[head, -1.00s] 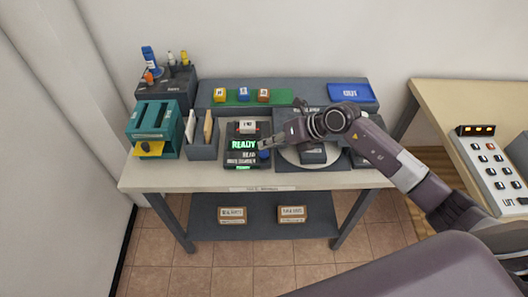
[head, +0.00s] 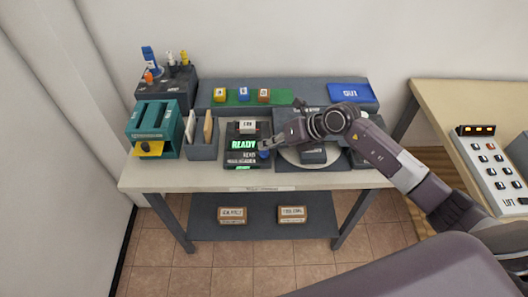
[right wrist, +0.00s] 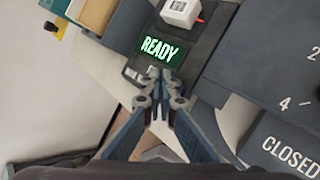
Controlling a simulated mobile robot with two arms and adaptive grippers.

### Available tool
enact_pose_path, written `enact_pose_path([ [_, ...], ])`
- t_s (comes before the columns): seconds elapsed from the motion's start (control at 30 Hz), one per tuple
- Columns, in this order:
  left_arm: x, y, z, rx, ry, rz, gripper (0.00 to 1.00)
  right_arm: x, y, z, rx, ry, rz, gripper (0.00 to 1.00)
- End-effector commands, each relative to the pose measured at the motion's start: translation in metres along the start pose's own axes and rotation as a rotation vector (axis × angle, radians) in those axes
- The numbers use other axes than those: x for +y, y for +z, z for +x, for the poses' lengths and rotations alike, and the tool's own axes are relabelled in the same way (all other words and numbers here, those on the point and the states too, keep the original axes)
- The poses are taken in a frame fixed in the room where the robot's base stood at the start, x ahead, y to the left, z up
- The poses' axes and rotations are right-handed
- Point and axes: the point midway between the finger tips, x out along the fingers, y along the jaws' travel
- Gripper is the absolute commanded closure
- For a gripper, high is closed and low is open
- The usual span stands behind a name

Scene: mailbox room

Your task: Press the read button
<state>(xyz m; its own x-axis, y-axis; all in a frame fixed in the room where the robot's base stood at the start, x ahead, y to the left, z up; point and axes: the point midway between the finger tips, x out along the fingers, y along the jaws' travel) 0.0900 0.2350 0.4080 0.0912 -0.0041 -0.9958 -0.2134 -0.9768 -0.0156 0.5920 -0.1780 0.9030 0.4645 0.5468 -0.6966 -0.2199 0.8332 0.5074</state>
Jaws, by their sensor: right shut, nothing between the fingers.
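The dark reader (head: 232,152) stands on the table with a lit green READY screen (head: 243,145) and a READ label below it. A blue round button (head: 265,155) sits at the reader's right side. My right gripper (head: 262,145) is shut and empty, with its fingertips just above the blue button; I cannot tell whether they touch it. In the right wrist view my right gripper (right wrist: 161,76) points at the reader just below the READY screen (right wrist: 159,49), and it hides the area under the tips. My left gripper is not in view.
A white block (head: 248,127) sits on the reader. A grey holder (head: 203,151) and a teal rack (head: 160,120) stand to the left. A blue OUT tray (head: 349,93) is at the back right.

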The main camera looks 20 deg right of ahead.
Motion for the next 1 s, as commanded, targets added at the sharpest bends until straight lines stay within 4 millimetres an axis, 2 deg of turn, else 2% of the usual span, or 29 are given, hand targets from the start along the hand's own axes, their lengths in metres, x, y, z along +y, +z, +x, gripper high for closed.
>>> enact_pose_path([
  [1.0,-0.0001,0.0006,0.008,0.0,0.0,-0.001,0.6,-0.0062,-0.0061,0.0083,0.0,0.0,0.0,1.0],
])
